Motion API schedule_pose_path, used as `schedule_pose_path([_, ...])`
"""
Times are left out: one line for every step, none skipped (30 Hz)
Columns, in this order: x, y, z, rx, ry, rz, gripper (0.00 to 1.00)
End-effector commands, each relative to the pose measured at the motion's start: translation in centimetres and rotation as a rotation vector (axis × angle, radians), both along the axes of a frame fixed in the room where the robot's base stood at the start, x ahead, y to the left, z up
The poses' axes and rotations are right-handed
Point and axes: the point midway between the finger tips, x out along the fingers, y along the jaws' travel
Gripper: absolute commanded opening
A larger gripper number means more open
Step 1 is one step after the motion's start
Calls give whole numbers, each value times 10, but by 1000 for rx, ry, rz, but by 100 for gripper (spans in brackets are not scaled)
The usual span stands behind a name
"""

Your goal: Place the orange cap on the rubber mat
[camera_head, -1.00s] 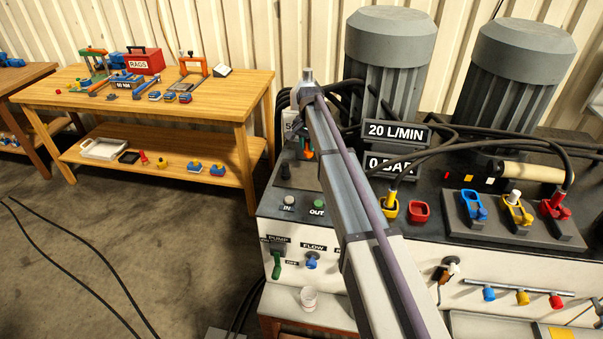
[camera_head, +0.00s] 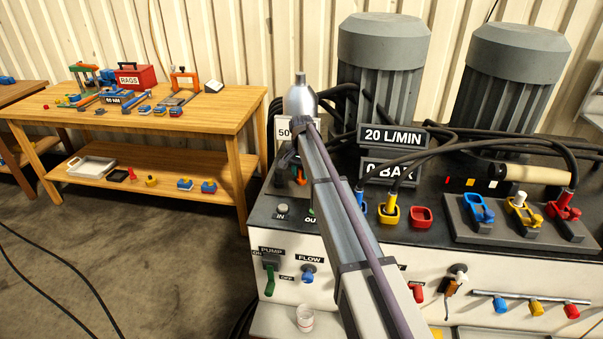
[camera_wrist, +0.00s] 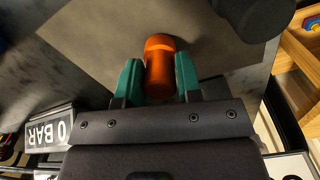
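The orange cap (camera_wrist: 160,66) is in the wrist view, between the two green fingers of my gripper (camera_wrist: 160,80). The fingers press on its sides and its rounded top points away from the gripper. In the head view my own arm mostly hides the gripper, which is above the left end of the black-topped power unit. A small bit of orange shows just beside the arm there. I cannot make out the rubber mat with certainty in either view.
The power unit's black top (camera_head: 445,225) carries a 20 L/MIN sign (camera_head: 394,137), hoses and coloured couplings. A silver bottle-shaped part (camera_head: 300,99) stands behind my arm. A white cup (camera_head: 305,318) is at the front. A wooden bench (camera_head: 215,115) with tools stands at left.

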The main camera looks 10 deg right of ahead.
Motion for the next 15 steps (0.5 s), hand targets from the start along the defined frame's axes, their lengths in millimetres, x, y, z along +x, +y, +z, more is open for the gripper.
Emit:
schedule_pose_path([0,0,0,0,0,0,38])
schedule_pose_path([0,0,0,0,0,0,40])
schedule_pose_path([0,0,0,0,0,0,44])
schedule_pose_path([0,0,0,0,0,0,47])
schedule_pose_path([0,0,0,0,0,0,50])
schedule_pose_path([0,0,0,0,0,0,54])
schedule_pose_path([0,0,0,0,0,0,54])
schedule_pose_path([0,0,0,0,0,0,54])
schedule_pose_path([0,0,0,0,0,0,54])
schedule_pose_path([0,0,0,0,0,0,54])
schedule_pose_path([0,0,0,0,0,0,54])
schedule_pose_path([0,0,1,0,0,0,54])
schedule_pose_path([0,0,1,0,0,0,54])
schedule_pose_path([0,0,2,0,0,0,54])
schedule_pose_path([0,0,5,0,0,0,54])
